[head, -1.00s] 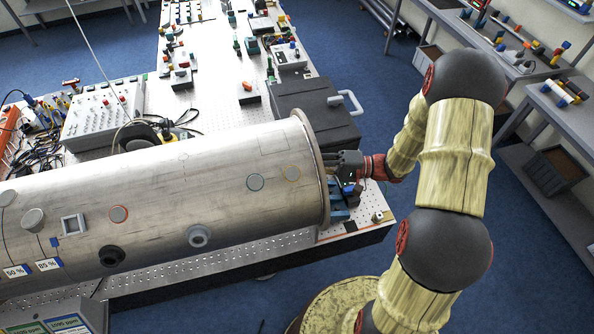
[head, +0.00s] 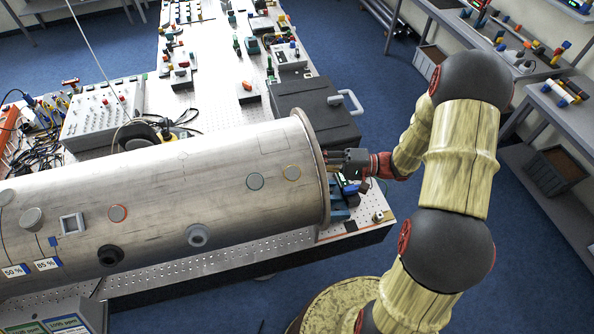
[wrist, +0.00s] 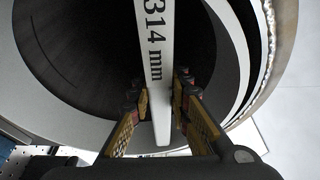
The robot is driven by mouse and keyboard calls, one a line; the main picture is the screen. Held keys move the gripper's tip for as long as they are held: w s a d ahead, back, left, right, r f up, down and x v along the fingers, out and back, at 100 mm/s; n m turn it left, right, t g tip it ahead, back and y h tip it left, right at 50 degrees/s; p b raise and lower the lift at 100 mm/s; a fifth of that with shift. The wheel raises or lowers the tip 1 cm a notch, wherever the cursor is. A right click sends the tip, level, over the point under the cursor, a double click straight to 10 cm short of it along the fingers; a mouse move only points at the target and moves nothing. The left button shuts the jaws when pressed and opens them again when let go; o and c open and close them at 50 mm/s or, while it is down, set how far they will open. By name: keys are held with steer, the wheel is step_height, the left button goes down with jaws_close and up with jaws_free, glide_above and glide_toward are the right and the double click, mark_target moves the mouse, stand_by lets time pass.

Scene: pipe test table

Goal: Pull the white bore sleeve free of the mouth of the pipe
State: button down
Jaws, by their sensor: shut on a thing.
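The large grey metal pipe (head: 160,195) lies across the table in the head view, its flanged mouth facing right. In the wrist view the white bore sleeve (wrist: 25,95) shows as a pale ring at the dark pipe mouth, with a white bar (wrist: 155,45) marked "314 mm" across it. My gripper (wrist: 161,98) is shut on this bar, one finger on each side near its lower end. In the head view my gripper (head: 342,162) is just right of the pipe mouth. How deep the sleeve sits in the bore is hidden.
A black case (head: 310,108) with a grey handle stands behind the pipe mouth. Blue parts (head: 338,205) sit on the table under the mouth. Open floor (head: 390,270) lies right of the table corner.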

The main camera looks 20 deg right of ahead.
steer(key=d+b, duration=0.2)
steer(key=d, duration=0.5)
stand_by(1.0)
steer(key=shift+r, duration=0.15)
step_height(320, 180, up, 8)
steer(key=p, duration=0.4)
stand_by(1.1)
steer(key=shift+s+f, duration=0.1)
steer(key=shift+f, duration=0.1)
